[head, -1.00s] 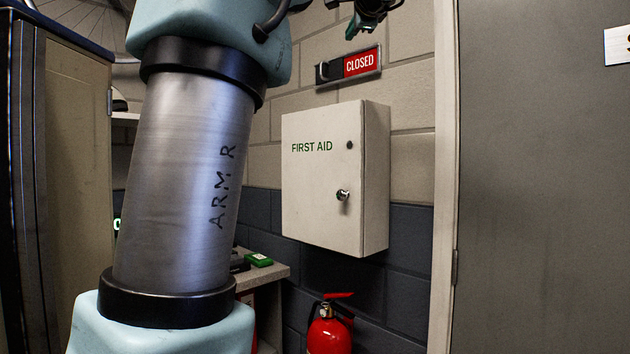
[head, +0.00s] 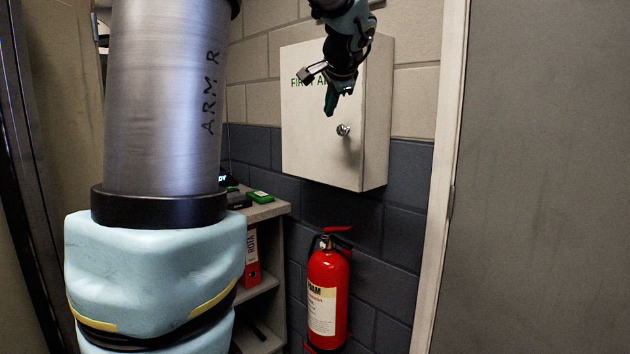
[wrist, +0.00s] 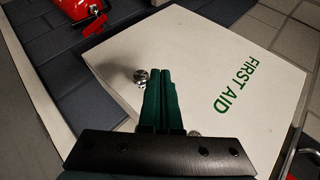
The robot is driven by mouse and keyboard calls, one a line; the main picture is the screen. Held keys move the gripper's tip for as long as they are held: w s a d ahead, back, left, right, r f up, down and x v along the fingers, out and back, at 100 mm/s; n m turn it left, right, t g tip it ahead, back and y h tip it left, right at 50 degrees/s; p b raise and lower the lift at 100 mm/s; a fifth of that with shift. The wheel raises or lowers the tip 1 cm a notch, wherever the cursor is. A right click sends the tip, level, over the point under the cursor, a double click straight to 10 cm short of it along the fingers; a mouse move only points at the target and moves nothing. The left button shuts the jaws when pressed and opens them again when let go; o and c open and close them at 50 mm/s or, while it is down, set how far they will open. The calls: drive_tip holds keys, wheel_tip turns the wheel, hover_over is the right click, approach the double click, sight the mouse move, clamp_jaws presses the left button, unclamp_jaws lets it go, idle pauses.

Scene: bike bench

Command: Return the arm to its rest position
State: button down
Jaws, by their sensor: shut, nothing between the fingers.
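The shop sign is almost wholly out of the head view now; at most a sliver of its lower edge may show at the top, so its word cannot be read at this moment. My gripper (head: 331,106) hangs pointing down in front of the white first aid cabinet. Its green fingers are shut together with nothing between them, as the wrist view also shows (wrist: 160,74). In the head view the fingertips appear just up and left of the cabinet's round knob (head: 343,130). I cannot tell whether they touch the cabinet.
The first aid cabinet (head: 305,153) hangs on the block wall. A red fire extinguisher (head: 328,285) is below it. A shelf unit (head: 268,211) with a green item and a red binder (head: 251,262) stands left. A grey door (head: 540,180) is at right.

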drive_tip(key=s+a+f+n+g, duration=0.3)
drive_tip(key=s+f, duration=0.3)
drive_tip(key=f, duration=0.5)
drive_tip(key=s+a+f+n+g, duration=0.25)
drive_tip(key=s+a+f, duration=0.2)
drive_tip(key=f, duration=0.65)
drive_tip(key=s+a+f+n+g+h, duration=0.1)
drive_tip(key=s+a+f+n+g, duration=0.1)
drive_tip(key=s+f+n, duration=0.4)
drive_tip(key=s+f+g, duration=0.1)
drive_tip(key=s+f, duration=0.4)
drive_tip(key=s, duration=0.4)
drive_tip(key=shift+s+a+f+h, duration=0.15)
drive_tip(key=shift+s+a+h, duration=0.05)
drive_tip(key=shift+a+h, duration=0.15)
